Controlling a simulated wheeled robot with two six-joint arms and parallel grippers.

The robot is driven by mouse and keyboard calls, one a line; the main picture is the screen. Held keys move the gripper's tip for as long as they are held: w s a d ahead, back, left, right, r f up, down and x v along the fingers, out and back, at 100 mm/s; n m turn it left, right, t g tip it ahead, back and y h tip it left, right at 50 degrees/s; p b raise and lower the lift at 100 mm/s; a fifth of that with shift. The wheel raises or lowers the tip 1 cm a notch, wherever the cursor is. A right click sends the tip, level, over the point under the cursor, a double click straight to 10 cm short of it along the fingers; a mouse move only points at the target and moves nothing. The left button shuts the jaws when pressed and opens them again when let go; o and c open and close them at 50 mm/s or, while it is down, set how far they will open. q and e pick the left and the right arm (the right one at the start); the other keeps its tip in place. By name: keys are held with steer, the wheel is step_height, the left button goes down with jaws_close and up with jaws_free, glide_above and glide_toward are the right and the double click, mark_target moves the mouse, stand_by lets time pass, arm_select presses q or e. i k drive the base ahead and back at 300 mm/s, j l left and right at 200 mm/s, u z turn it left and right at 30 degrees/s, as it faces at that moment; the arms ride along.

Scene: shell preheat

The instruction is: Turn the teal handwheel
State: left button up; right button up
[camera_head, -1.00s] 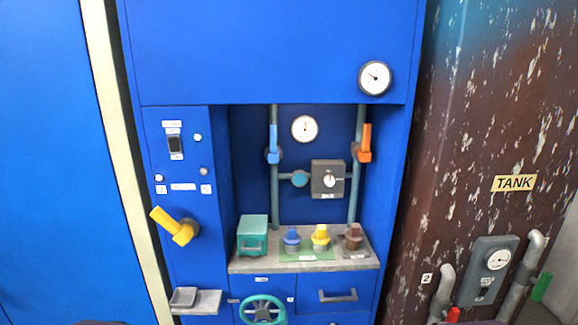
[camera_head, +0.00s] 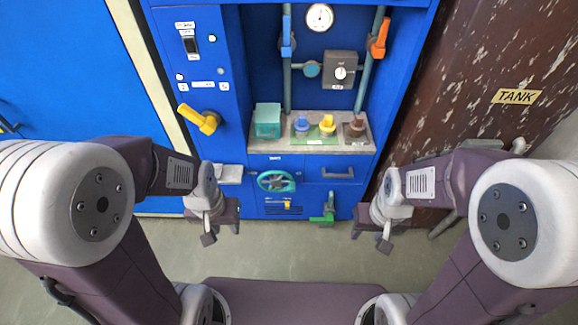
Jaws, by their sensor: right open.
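The teal handwheel (camera_head: 277,181) is mounted on the front of the blue cabinet, below the grey shelf, left of a drawer handle. It is in full view, and nothing touches it. My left gripper (camera_head: 222,233) hangs to the left of and lower than the wheel in the picture, apart from it. Its two fingers look spread, with nothing between them. My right gripper (camera_head: 370,239) hangs to the right of and lower than the wheel, open and empty.
A green valve handle (camera_head: 328,210) and a small yellow handle (camera_head: 287,203) sit below the wheel. A grey shelf (camera_head: 345,144) above holds a teal box (camera_head: 267,121) and coloured knobs. A yellow lever (camera_head: 199,119) juts out at left. Floor between my arms is clear.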

mark_target(276, 181)
steer(key=j+z, duration=1.05)
